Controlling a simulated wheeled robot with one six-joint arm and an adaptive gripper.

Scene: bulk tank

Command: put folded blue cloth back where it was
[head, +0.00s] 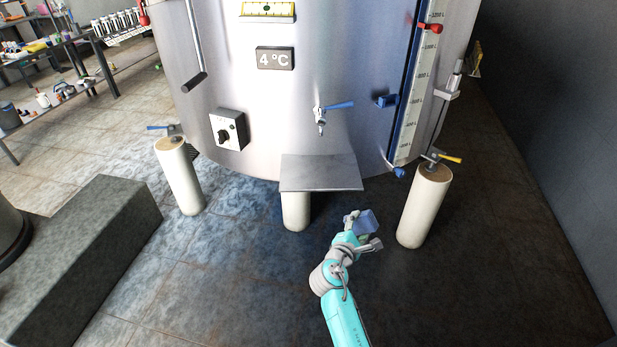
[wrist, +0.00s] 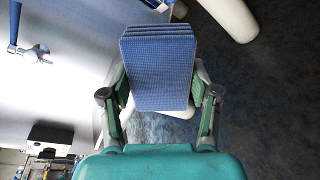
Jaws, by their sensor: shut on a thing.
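The folded blue cloth (wrist: 158,68) is held between the two fingers of my gripper (wrist: 160,95) in the wrist view, with its folded layers at the far edge. In the head view the cloth (head: 369,221) is small and partly hidden by my gripper (head: 362,228). My gripper is shut on it in front of the tank, below and a little right of the grey metal shelf (head: 320,174). The shelf's top looks bare. The cloth appears clear of the floor, though its exact height is hard to tell.
The steel tank (head: 265,100) has a tap with a blue lever (head: 321,115) above the shelf. Pale legs stand at left (head: 180,178) and right (head: 424,208). A dark block (head: 85,255) lies at left. A dark wall (head: 560,130) is at right. The floor between is clear.

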